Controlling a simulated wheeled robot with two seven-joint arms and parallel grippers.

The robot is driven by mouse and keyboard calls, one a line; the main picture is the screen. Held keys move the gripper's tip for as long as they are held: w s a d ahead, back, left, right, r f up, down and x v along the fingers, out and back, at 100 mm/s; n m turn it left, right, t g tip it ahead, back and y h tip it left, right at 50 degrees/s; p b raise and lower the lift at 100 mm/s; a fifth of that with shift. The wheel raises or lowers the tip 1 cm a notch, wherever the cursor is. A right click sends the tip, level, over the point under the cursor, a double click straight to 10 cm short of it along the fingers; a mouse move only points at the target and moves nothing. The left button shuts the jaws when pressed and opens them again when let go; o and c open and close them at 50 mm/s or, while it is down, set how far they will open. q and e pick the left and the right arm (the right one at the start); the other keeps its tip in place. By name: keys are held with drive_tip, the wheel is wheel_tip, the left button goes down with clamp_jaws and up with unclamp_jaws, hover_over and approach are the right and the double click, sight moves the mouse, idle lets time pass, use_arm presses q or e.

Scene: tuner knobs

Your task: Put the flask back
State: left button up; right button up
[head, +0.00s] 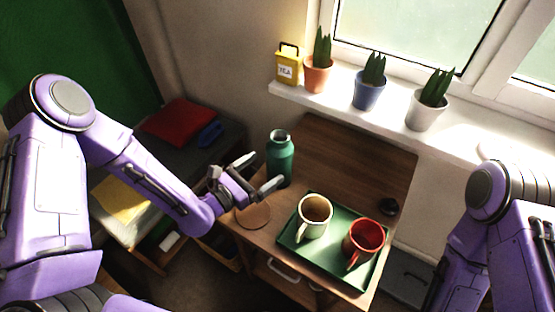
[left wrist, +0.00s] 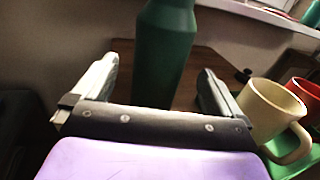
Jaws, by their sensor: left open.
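The green flask (head: 280,160) stands upright on the wooden table, left of the green tray. It also shows in the left wrist view (left wrist: 165,55), ahead of and between the fingers, its top cut off by the frame. My left gripper (head: 258,172) is open beside the flask, one finger toward the back and one toward the front. I cannot tell whether either finger touches it. A round brown coaster (head: 253,215) lies on the table's front left, below my left gripper. My right arm shows at the right edge, but its gripper is out of view.
The green tray (head: 290,240) holds a cream mug (head: 314,217) and a red mug (head: 364,240). Several potted plants and a yellow tea tin (head: 288,66) stand on the windowsill. The table's back is bare.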

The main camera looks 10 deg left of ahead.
use_arm(q)
drive_tip(key=shift+v, duration=1.95)
